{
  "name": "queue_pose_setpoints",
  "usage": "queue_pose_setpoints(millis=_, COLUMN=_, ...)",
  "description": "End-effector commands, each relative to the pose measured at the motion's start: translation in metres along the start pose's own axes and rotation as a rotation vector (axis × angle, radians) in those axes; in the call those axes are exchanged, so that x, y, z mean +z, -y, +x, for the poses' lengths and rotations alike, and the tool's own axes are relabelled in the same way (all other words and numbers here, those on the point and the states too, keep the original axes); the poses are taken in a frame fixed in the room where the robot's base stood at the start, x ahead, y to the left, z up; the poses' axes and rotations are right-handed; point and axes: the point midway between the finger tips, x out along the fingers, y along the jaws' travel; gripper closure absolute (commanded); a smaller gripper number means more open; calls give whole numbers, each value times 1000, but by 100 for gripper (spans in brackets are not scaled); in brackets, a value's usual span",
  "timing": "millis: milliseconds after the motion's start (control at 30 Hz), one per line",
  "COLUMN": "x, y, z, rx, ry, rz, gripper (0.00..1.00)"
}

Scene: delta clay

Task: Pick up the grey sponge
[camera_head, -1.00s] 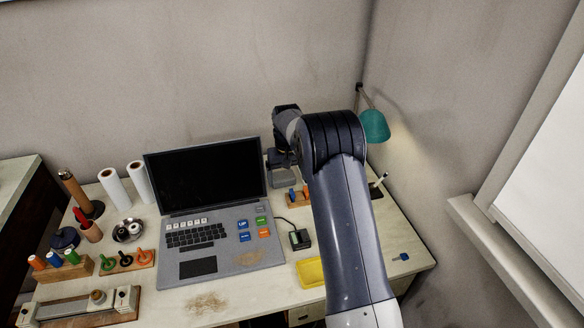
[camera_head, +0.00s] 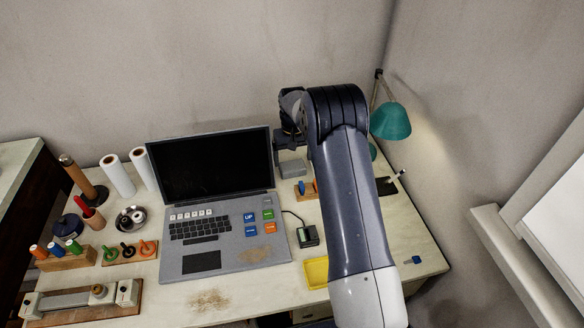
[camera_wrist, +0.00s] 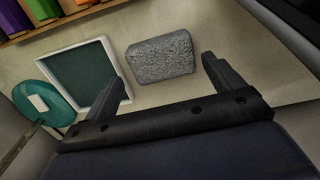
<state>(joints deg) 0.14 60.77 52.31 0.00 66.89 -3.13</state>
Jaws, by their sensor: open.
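The grey sponge (camera_wrist: 161,60) is a rough, speckled block lying on the pale desk top in the wrist view. In the head view it shows as a small grey block (camera_head: 292,168) behind the laptop's right side, partly beside my arm. My gripper (camera_wrist: 168,78) is open, its two dark fingers apart on either side of the sponge in the picture. The sponge appears beyond the fingertips, and nothing is held. In the head view my gripper (camera_head: 287,143) is above and just behind the sponge, partly hidden by my arm.
A laptop (camera_head: 209,165) stands open left of the sponge. A framed dark panel (camera_wrist: 84,77) lies close to the sponge. A yellow tray (camera_head: 316,272) is nearer the front.

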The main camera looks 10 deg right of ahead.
Motion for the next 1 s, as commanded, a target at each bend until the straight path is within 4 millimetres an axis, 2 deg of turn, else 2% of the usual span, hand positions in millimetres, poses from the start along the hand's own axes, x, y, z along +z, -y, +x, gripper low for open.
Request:
queue_pose_setpoints(millis=133, x=2, y=3, z=24, rx=0, ry=5, rz=-1, gripper=12)
queue_pose_setpoints(millis=267, x=1, y=2, z=39, rx=0, ry=3, rz=0, gripper=12)
queue_pose_setpoints(millis=567, x=1, y=2, z=42, rx=0, ry=1, rz=0, gripper=13)
queue_pose_setpoints(millis=900, x=1, y=2, z=42, rx=0, ry=0, rz=0, gripper=40)
queue_pose_setpoints(millis=1000, x=0, y=2, z=42, rx=0, ry=0, rz=0, gripper=46)
